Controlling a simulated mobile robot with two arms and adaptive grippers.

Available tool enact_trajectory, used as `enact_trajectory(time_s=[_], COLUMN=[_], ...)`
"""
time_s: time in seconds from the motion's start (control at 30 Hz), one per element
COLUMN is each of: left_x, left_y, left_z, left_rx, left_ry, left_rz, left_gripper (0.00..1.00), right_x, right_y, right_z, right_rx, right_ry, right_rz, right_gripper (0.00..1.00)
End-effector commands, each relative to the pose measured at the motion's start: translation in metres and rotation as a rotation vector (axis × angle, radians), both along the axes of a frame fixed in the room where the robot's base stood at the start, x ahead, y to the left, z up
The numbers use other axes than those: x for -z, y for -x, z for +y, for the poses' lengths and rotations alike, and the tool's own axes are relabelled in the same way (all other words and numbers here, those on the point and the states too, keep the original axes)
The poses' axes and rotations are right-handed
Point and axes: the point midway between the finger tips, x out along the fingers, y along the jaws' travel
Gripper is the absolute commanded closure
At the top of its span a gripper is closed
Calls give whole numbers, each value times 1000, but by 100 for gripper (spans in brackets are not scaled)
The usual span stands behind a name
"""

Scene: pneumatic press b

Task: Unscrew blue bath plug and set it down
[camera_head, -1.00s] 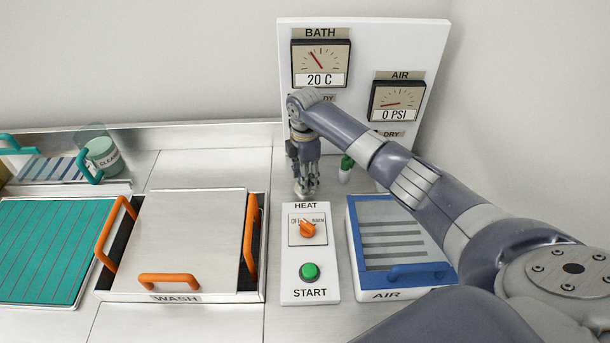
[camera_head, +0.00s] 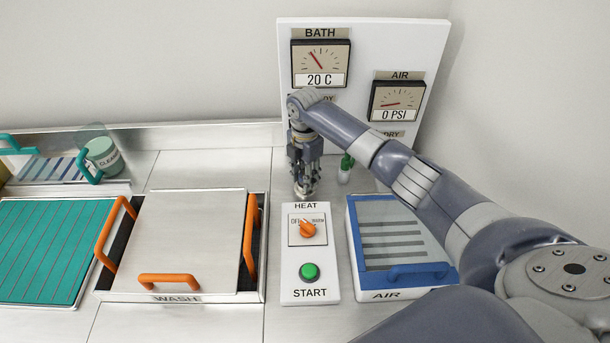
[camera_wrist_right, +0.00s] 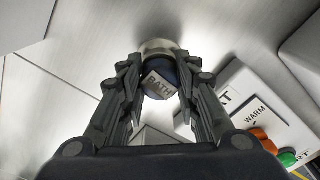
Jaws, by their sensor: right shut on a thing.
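The blue bath plug (camera_wrist_right: 159,84) shows in the right wrist view as a dark blue cap with a BATH label. It sits at a round metallic fitting (camera_wrist_right: 158,47). My right gripper (camera_wrist_right: 160,70) is shut on the plug, with one finger on each side of it. In the head view my right gripper (camera_head: 305,187) points down at the bench behind the HEAT panel; the plug is hidden there by the fingers. I cannot tell how far the plug is turned on its fitting. My left gripper is not in view.
A green-capped fitting (camera_head: 346,164) stands just right of the gripper. The HEAT/START box (camera_head: 310,285) is in front, the WASH tray (camera_head: 180,297) to the left and the blue AIR tray (camera_head: 354,245) to the right. The gauge board (camera_head: 430,60) stands behind.

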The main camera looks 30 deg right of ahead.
Motion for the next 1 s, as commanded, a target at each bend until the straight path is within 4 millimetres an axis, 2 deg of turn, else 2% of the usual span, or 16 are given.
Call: enact_trajectory(time_s=[0.4,0.53,0.73,0.77,0.8,1.0], left_x=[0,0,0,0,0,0], left_y=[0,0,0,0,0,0], left_z=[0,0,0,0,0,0], left_rx=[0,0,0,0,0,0], left_ry=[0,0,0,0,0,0], left_rz=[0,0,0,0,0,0], left_gripper=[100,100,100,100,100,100], right_x=[-1,-1,-1,-1,-1,-1], right_y=[0,0,0,0,0,0], right_z=[0,0,0,0,0,0], right_rx=[-545,-611,-615,-615,-615,-613], right_ry=[0,-1,-1,-1,-1,0], right_rz=[0,0,0,0,0,0], right_gripper=[84,84,84,68,60,60])
